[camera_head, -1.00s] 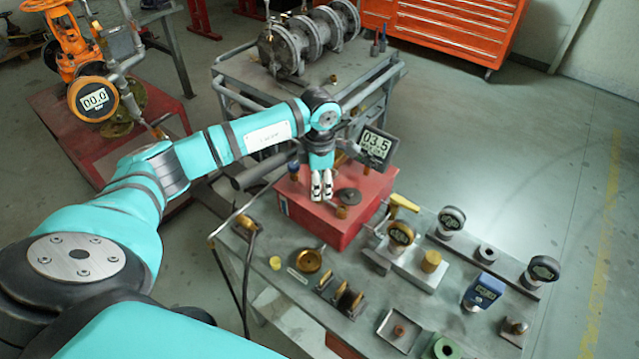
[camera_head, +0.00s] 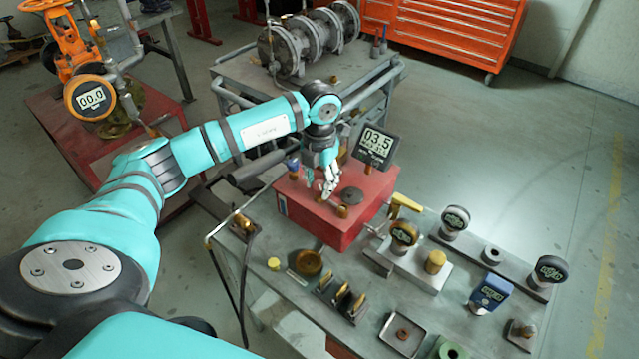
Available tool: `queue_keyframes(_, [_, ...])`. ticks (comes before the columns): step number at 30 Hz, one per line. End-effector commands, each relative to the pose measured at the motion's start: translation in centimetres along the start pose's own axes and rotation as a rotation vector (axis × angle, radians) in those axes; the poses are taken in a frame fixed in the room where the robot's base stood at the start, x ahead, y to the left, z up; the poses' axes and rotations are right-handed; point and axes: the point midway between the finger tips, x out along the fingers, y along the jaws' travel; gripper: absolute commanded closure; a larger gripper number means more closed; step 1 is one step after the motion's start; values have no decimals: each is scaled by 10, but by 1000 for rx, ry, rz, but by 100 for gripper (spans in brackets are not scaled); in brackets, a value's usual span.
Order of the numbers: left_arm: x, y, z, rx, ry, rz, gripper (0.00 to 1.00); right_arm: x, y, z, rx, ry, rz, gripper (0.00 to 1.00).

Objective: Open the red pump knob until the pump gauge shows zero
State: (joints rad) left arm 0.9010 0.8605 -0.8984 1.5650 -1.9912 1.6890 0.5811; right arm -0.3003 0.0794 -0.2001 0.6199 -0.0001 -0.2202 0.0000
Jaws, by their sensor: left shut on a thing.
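The red pump box (camera_head: 349,228) stands on the grey work table, with a dark round cap and brass fittings on its top. The pump gauge (camera_head: 376,143) is a dark square display above the box's back edge and reads about 03.5. My left gripper (camera_head: 327,193) points down at the top of the box, its fingers shut on a small part there. The red knob is hidden by the fingers, and I cannot make it out apart from the box. My right gripper is not in view.
Another round gauge (camera_head: 91,98) at left reads 00.0. A cart with a flanged pipe (camera_head: 308,42) stands behind.

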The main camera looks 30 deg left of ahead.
Motion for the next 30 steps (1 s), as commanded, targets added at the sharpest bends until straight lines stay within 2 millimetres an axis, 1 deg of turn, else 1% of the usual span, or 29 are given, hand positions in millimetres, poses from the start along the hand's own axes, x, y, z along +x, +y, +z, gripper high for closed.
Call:
queue_keyframes(9, [-1,1,1,-300,-2,0,97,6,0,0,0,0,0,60])
queue_keyframes(18, [-1,1,1,-560,-2,0,97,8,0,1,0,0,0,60])
queue_keyframes(24, [-2,1,1,-687,-3,-1,97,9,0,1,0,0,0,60])
queue_keyframes(30, [-2,1,1,-766,-3,-1,97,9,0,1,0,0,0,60])
